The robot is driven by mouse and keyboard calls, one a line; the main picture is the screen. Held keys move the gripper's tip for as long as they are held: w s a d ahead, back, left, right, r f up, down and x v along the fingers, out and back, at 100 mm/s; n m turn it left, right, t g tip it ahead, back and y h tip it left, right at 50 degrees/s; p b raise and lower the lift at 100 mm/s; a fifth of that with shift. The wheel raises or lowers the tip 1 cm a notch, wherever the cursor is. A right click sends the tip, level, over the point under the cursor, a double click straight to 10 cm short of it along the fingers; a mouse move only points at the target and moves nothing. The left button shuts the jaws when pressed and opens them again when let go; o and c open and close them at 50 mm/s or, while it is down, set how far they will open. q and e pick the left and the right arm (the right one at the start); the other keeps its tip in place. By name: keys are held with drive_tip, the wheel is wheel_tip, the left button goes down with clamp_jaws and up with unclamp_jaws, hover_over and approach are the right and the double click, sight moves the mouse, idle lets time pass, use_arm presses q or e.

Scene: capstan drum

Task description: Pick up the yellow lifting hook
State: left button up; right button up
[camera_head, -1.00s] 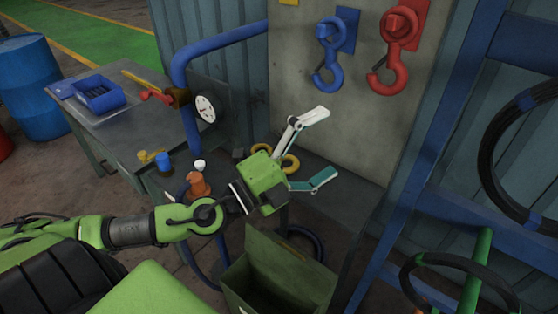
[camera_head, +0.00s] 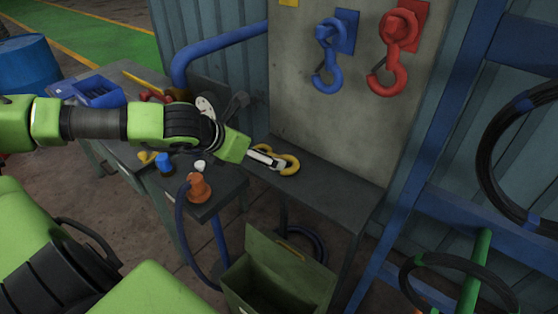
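The yellow lifting hook (camera_head: 290,168) lies on the dark bench top (camera_head: 333,196) below the grey panel. Its curved part shows; the rest of it is hidden by my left gripper. My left gripper (camera_head: 272,160) reaches in from the left, with its pale finger at the hook's left side. The fingers overlap in this view, so I cannot tell whether they are open or shut, or whether they touch the hook. My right gripper is not in view.
A blue hook (camera_head: 327,58) and a red hook (camera_head: 393,68) hang on the grey panel (camera_head: 300,95). An open green bin (camera_head: 262,262) stands below the bench. A blue frame (camera_head: 425,190) with cable coils is at the right. An orange object (camera_head: 199,188) stands left of the bench.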

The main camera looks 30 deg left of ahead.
sight(284, 157)
use_arm(q)
drive_tip(key=shift+p+x, duration=1.55)
drive_tip(key=shift+x, duration=2.15)
drive_tip(key=shift+w+d+f, duration=0.1)
drive_tip(key=shift+w, duration=0.05)
drive_tip(key=p+x, duration=0.3)
drive_tip(key=shift+w+f, duration=0.2)
drive_tip(key=shift+w, duration=0.15)
drive_tip(key=shift+w+f, duration=0.3)
drive_tip(key=shift+f, duration=0.15)
drive_tip(key=c, duration=1.4)
drive_tip(key=shift+r, duration=0.15)
drive_tip(key=c, duration=0.5)
drive_tip(key=shift+w+r, duration=0.15)
drive_tip(key=shift+r, duration=0.25)
drive_tip(key=shift+c, duration=0.2)
wheel_tip(284, 157, up, 9)
drive_tip(key=b, duration=0.3)
drive_tip(key=shift+b, duration=0.3)
